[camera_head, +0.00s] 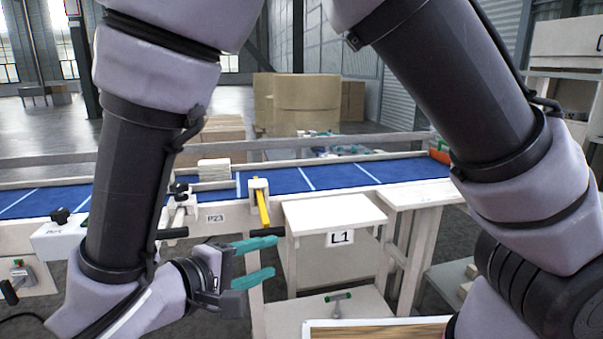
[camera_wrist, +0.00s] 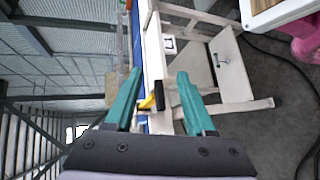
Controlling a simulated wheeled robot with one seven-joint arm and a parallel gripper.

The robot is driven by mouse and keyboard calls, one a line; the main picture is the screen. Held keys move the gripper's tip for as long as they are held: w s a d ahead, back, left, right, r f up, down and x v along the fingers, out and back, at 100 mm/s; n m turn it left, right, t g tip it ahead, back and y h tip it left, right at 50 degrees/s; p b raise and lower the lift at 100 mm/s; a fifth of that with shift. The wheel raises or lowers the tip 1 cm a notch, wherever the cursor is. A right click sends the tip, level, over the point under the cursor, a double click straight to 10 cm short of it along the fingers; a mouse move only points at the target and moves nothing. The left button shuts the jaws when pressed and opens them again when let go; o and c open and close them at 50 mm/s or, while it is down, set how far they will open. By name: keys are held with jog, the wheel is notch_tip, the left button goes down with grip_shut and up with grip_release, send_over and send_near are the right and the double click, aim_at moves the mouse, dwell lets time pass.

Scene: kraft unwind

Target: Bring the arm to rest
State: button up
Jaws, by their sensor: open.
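My gripper (camera_head: 262,261) is at the lower middle of the head view, with its two teal fingers apart and nothing between them. It is held in front of the conveyor bench, left of the white stand marked L1 (camera_head: 338,214). In the wrist view my gripper (camera_wrist: 163,95) also shows open and empty. A yellow lever (camera_head: 262,205) with a black grip stands on the bench edge just above the fingers in the head view. In the wrist view the black grip (camera_wrist: 159,97) appears between the fingertips, but I cannot tell how far beyond them it is.
A label P23 (camera_head: 215,218) is on the bench front. Large cardboard-coloured blocks (camera_head: 306,102) stand behind. A wooden-topped surface (camera_head: 375,330) lies at the bottom right.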

jog(key=w+d+r+m+g+y, duration=0.1)
jog(key=w+d+r+m+g, duration=0.35)
jog(key=d, duration=0.35)
jog(key=w+d+r+m+g+y, duration=0.1)
jog(key=w+d+r+m+g, duration=0.25)
jog(key=w+d+g, duration=0.35)
jog(key=d+r+m+t+y, duration=0.7)
jog(key=d+r, duration=0.7)
jog(key=d, duration=0.2)
jog(key=shift+m+y, duration=0.5)
jog(key=shift+y, duration=0.2)
jog(key=shift+s, duration=0.1)
